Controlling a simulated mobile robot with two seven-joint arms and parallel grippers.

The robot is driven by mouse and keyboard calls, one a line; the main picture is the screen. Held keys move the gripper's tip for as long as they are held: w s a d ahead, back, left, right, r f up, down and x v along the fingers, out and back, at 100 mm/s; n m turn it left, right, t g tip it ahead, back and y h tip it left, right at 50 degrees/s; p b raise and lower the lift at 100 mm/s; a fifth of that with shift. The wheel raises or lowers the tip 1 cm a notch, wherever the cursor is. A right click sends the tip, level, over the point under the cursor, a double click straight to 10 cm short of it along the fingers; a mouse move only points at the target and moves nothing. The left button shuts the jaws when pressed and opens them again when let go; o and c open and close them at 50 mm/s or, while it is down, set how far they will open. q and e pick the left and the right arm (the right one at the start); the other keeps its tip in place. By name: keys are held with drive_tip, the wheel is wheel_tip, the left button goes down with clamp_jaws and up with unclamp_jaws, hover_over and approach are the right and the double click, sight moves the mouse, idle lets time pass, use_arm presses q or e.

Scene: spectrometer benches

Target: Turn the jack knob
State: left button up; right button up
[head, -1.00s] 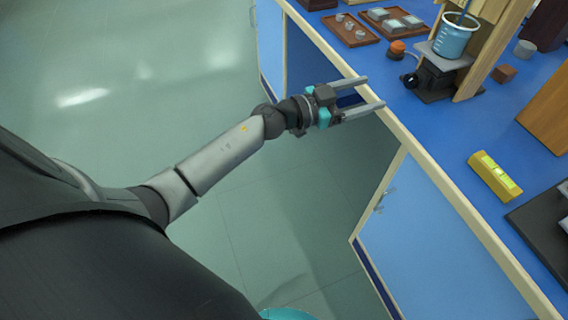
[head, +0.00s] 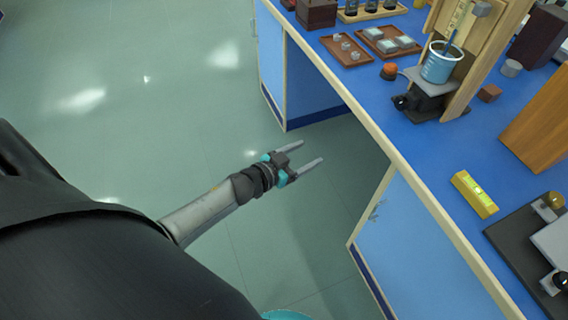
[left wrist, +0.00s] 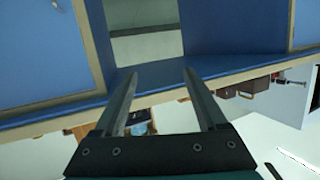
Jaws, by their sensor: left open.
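The lab jack (head: 432,92) stands on the blue bench near its front edge in the head view. A blue beaker (head: 441,63) rests on its top plate. The jack's black knob (head: 402,102) sticks out on its left side, toward the bench edge. My left gripper (head: 312,155) is open and empty, over the floor in front of the bench and apart from the knob. Its two fingers (left wrist: 165,100) also show in the left wrist view with nothing between them. The right gripper is not in view.
An orange-topped item (head: 389,71) stands just behind the knob. Trays (head: 347,51) with small pieces lie farther back. A wooden stand (head: 478,60) rises beside the beaker. A yellow level (head: 474,194) lies to the right. The bench's wooden front edge (head: 385,148) lies between gripper and jack.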

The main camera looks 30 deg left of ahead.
use_arm(q)
drive_tip(key=s+a+f+n+g+y+p, duration=0.1)
drive_tip(key=s+f+g+y+p, duration=0.1)
drive_tip(key=s+f, duration=0.5)
drive_tip(key=shift+a+f+g+p, duration=0.35)
drive_tip(key=shift+a+f+g, duration=0.05)
drive_tip(key=shift+f, duration=0.2)
